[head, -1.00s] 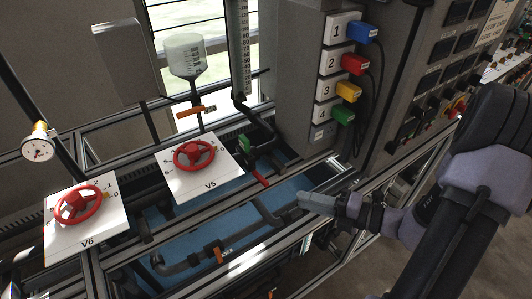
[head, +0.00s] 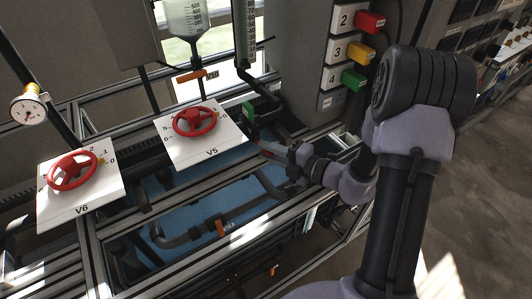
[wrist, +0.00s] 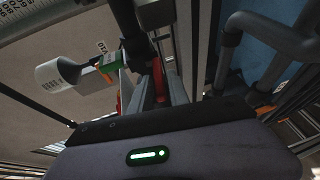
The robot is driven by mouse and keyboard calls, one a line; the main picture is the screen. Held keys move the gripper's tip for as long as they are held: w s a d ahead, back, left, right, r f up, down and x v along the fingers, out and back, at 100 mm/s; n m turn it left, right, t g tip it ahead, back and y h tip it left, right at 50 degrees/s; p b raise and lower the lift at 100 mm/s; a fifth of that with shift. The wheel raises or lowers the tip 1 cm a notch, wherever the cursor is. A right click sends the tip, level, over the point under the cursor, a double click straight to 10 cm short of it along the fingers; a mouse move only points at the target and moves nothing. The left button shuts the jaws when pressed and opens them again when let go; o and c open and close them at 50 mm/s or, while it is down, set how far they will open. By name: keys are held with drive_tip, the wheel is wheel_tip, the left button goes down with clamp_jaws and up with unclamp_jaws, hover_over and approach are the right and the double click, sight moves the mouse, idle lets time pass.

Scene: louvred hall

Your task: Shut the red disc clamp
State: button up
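The red disc clamp shows as a small red handle (head: 266,155) on the dark tubing just right of the white V5 plate, partly hidden by my fingers. In the wrist view its red part (wrist: 158,80) stands between my two grey fingers. My gripper (head: 268,147) is at the handle, reaching in from the right. In the wrist view my gripper (wrist: 160,90) looks open, with a finger on either side of the red part. Whether the fingers touch it cannot be told. The clamp's body is mostly hidden.
A green handle (head: 248,110) stands close behind the clamp. Red handwheels V5 (head: 194,121) and V6 (head: 73,170) are to the left. Orange handles sit on the pipe above (head: 191,76) and below (head: 222,228). Metal frame rails (head: 290,190) run under my arm.

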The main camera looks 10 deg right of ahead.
drive_tip(key=shift+w+a, duration=0.3)
clamp_jaws()
idle(1.3)
